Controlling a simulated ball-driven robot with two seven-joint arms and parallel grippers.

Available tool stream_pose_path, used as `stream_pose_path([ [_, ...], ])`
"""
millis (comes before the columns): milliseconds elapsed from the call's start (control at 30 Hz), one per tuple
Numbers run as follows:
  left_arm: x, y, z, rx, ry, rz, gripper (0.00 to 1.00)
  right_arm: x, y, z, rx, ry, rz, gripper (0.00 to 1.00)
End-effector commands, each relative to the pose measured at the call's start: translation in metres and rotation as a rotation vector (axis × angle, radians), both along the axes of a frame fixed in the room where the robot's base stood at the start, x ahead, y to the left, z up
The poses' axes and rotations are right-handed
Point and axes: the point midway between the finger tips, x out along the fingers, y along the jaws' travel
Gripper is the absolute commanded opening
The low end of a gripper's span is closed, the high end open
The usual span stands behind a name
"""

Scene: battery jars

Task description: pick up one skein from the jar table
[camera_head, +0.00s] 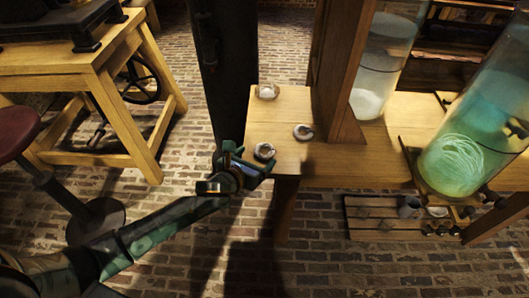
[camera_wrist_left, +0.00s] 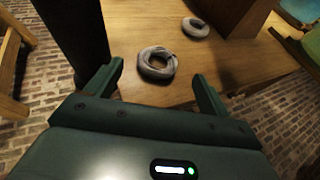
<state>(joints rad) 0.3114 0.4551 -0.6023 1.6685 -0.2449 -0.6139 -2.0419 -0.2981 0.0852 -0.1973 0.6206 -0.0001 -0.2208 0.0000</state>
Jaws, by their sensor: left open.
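My left gripper (camera_head: 252,164) is open at the table's front left corner, beside the nearest skein. In the left wrist view the nearest skein (camera_wrist_left: 157,64) shows ahead, between the lines of the two spread fingers, with nothing held. A second skein (camera_wrist_left: 196,27) lies beyond it. My right gripper is not in view.
A thick wooden post (camera_head: 338,75) rises right of the skeins. Behind it stands a clear jar (camera_head: 378,65); a tilted jar of green liquid (camera_head: 465,140) is at right. A dark column (camera_head: 222,70) stands left of the table. A slatted rack (camera_head: 380,217) sits below.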

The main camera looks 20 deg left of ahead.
Motion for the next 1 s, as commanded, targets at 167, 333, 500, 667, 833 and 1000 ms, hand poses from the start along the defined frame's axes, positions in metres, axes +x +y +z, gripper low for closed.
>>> stream_pose_path([
  [167,0.024,-0.002,-0.022,-0.003,0.005,0.002,0.81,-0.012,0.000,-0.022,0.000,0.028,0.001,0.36],
  [333,0.043,-0.004,-0.025,-0.002,0.001,0.001,0.81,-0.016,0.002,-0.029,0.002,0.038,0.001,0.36],
  [500,0.044,-0.005,-0.022,-0.002,0.000,0.001,0.81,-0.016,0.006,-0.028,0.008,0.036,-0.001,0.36],
  [667,0.044,-0.004,-0.022,-0.002,0.000,0.001,0.56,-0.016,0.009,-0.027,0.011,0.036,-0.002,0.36],
  [833,0.044,-0.005,-0.022,-0.002,0.000,0.001,0.34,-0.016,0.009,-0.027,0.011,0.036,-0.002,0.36],
  [1000,0.044,-0.005,-0.022,-0.002,0.000,0.001,0.34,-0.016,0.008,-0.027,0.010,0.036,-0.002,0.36],
])
